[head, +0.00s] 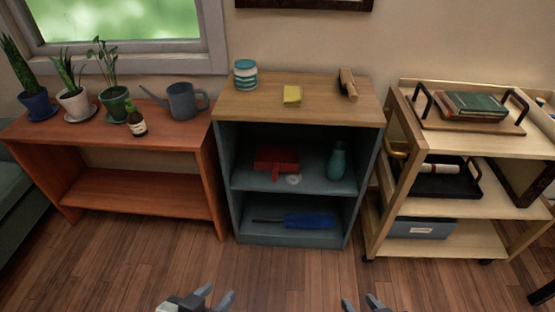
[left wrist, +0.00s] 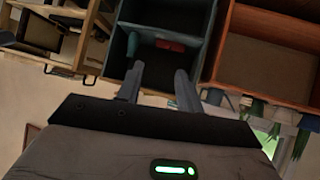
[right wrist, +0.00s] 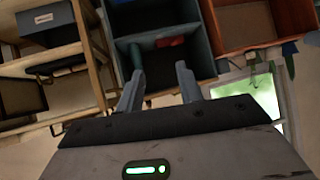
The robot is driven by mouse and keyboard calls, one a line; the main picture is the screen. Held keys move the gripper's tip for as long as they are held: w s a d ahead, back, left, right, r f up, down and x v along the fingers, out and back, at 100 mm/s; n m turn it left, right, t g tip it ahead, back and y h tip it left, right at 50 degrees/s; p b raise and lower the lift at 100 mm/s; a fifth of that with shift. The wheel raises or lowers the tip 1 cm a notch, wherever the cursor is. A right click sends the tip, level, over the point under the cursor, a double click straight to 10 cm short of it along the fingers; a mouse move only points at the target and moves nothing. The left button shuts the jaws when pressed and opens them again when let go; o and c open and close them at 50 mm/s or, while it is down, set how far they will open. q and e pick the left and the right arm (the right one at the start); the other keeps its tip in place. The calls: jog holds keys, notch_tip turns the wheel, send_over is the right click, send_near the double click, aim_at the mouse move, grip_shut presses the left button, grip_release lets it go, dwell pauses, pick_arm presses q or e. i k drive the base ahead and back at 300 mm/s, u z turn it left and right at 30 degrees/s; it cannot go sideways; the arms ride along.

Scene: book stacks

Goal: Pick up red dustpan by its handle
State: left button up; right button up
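The red dustpan (head: 277,160) lies on the middle shelf of the blue-grey cabinet (head: 240,238), with its short handle pointing toward the front. It also shows as a small red shape in the left wrist view (left wrist: 170,45) and the right wrist view (right wrist: 170,42). My left gripper (head: 218,297) is open and empty, low in front of the cabinet and well apart from the dustpan. My right gripper (head: 360,303) is open and empty, low and to the right, also well apart from it.
A teal bottle (head: 337,161) and a small pale round item (head: 293,179) share the dustpan's shelf. A blue brush (head: 308,220) lies on the shelf below. A reddish wooden shelf (head: 140,190) stands left, a wheeled cart (head: 440,238) right. Floor in front is clear.

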aim_at(276, 158)
jog(key=k, duration=0.55)
jog(key=z, duration=0.5)
jog(key=i, duration=1.8)
jog(key=u, duration=0.05)
